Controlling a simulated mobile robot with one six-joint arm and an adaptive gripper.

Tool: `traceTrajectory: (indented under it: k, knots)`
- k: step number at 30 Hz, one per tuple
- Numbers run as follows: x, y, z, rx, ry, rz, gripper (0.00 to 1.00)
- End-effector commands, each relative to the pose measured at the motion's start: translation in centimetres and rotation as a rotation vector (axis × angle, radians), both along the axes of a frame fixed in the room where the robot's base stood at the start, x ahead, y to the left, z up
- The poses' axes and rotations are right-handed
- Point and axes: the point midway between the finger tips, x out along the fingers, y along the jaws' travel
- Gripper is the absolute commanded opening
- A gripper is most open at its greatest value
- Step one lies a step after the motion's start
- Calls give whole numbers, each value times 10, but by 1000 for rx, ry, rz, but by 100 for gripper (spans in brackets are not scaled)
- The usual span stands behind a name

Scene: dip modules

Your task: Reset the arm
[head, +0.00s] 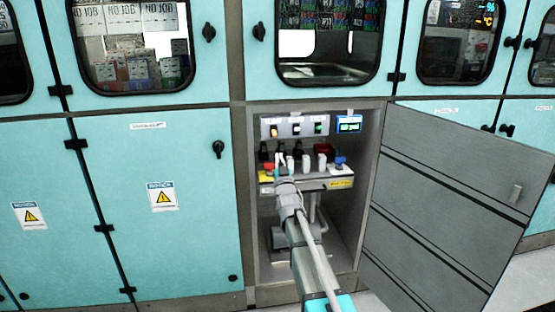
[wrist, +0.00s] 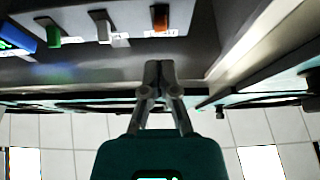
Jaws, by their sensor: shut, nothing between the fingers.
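My arm reaches into the open cabinet bay in the head view. My gripper (head: 281,160) is in front of the shelf of small devices, below the switch panel (head: 296,125). In the wrist view my gripper (wrist: 159,68) has its fingers together, with nothing between them. The wrist view appears upside down relative to the head view. It shows an orange switch (wrist: 159,17), a white switch (wrist: 101,25) and a green switch (wrist: 53,34) on the panel, apart from the fingertips in the picture. My arm hides part of the shelf.
The grey cabinet door (head: 448,180) stands open on the right. A small lit display (head: 349,125) is at the panel's right. The shelf (head: 322,184) holds several items, including a red one (head: 323,149) and a yellow one (head: 266,176). Closed teal doors (head: 150,240) flank the bay on the left.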

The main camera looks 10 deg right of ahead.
Motion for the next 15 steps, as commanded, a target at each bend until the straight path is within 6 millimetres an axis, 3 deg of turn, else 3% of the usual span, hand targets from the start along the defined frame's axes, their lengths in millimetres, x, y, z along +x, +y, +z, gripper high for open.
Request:
traceTrajectory:
  k: [8, 15]
  knots:
    - [-3, 0, -11, 0, 64, -1, 0]
    - [-16, 0, -48, 2, 278, -6, 0]
